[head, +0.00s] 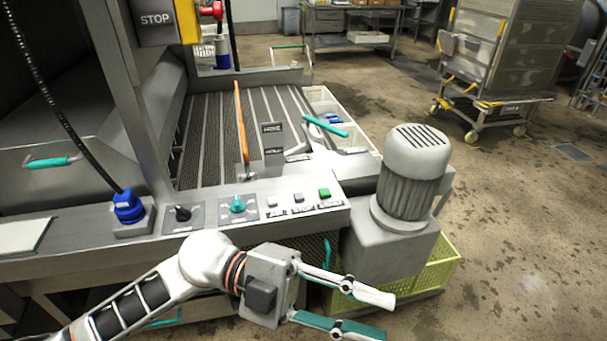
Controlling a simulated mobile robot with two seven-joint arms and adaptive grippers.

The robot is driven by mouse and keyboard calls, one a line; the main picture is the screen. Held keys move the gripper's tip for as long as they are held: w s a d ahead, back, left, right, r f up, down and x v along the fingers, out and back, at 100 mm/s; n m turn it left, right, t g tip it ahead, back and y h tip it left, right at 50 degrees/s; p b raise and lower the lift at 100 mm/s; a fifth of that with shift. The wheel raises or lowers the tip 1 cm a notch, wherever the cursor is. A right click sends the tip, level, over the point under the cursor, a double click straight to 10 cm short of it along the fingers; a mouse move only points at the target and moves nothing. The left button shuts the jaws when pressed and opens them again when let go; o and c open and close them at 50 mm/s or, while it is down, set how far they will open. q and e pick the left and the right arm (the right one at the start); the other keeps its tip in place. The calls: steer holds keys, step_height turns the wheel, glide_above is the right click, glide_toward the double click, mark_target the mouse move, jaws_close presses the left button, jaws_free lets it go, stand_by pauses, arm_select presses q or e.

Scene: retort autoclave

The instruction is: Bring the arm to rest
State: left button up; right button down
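My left arm comes in from the lower left, and its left gripper (388,318) points right, in front of the control panel (310,217) and below its front edge. Its two fingers, one whitish and one teal, are apart with nothing between them. It holds nothing. My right gripper is not in view.
The panel carries a blue plug (128,206), a black knob (183,213), a teal knob (238,204) and a green button (324,193). A grey motor (415,165) and a yellow-green crate (437,268) stand near the gripper. Open floor (520,230) lies to the right.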

arm_select(q)
steer(key=w+r+n+t+h, duration=0.3)
steer(key=w+n+t+h, duration=0.2)
steer(key=w+t, duration=0.1)
steer(key=w+a+f+n+t+y, duration=0.4)
steer(key=w+a+f+n+t, duration=0.35)
steer(key=n+t, duration=0.6)
steer(key=w+a+f+n+t+y, duration=0.4)
steer(key=a+f+n+t+y, duration=0.1)
steer(key=a+f+y, duration=0.25)
steer(key=s+a+f+n+g+y, duration=0.2)
steer(key=s+a+f, duration=0.2)
steer(key=f, duration=0.5)
steer(key=s+a+f+n+g+y, duration=0.1)
steer(key=s+a+f+g+y, duration=0.1)
steer(key=s+a+f, duration=0.3)
steer(key=s+a+f+n+g+y, duration=0.2)
steer(key=s+a+f+g+y, duration=0.1)
steer(key=f, duration=1)
steer(key=shift+s+a+f+n+y+p, duration=0.2)
steer(key=shift+s+a+n+y+p, duration=0.15)
steer(key=shift+s+a+y, duration=0.4)
steer(key=shift+d, duration=0.1)
